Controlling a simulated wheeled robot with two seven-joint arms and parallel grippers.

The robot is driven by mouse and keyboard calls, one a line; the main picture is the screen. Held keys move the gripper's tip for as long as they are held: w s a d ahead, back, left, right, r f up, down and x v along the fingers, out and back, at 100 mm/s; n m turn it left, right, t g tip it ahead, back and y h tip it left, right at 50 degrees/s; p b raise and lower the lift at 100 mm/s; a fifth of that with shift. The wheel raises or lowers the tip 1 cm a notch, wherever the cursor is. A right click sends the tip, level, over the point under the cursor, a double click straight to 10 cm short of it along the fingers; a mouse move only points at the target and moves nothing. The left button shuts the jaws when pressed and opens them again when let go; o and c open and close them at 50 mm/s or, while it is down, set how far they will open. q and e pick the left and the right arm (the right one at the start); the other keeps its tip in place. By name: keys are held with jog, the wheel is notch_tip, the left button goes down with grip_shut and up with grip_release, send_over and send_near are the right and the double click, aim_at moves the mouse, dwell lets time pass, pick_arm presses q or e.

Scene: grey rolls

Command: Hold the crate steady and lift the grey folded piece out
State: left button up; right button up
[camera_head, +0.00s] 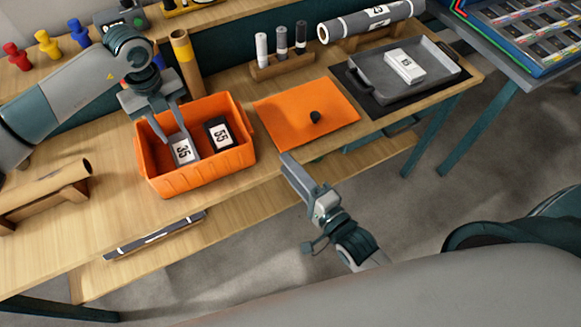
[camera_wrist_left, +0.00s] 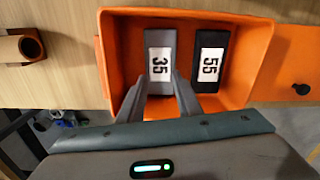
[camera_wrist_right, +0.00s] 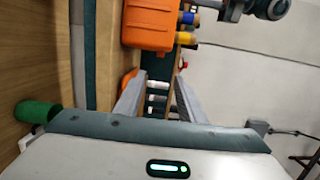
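The orange crate (camera_head: 200,183) stands on the wooden bench, and its rim shows in the left wrist view (camera_wrist_left: 262,55). A grey folded piece labelled 35 (camera_head: 183,150) lies in its left part, with a dark piece labelled 55 (camera_head: 220,134) to its right. My left gripper (camera_head: 172,135) reaches down into the crate. In the left wrist view its open fingers (camera_wrist_left: 161,82) stand either side of the grey piece (camera_wrist_left: 159,40); contact is not clear. My right gripper (camera_head: 292,170) is open and empty in front of the bench edge, apart from the crate.
An orange mat (camera_head: 285,118) with a small black knob (camera_head: 315,117) lies right of the crate. A grey tray (camera_head: 430,78) holds a white box (camera_head: 405,66). A cardboard tube (camera_head: 45,188) rests at left; a standing roll (camera_head: 185,62) is behind the crate.

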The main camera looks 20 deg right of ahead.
jog(key=shift+w, duration=0.15)
jog(key=x, duration=1.7)
jog(key=shift+a, duration=0.1)
grip_shut()
pick_arm(q)
jog(key=o, duration=0.8)
jog(key=shift+r, duration=0.15)
jog(key=o, duration=0.4)
jog(key=shift+s+d+r+m, duration=0.1)
jog(key=shift+s+r+m, duration=0.1)
jog(key=shift+r+m, duration=0.1)
jog(key=shift+s+r+m, duration=0.25)
jog(key=shift+r+m, duration=0.05)
jog(key=shift+r, duration=0.3)
jog(key=shift+s+r+m, duration=0.2)
jog(key=shift+r+m, duration=0.1)
jog(key=shift+r, duration=0.25)
jog(key=shift+f, duration=0.1)
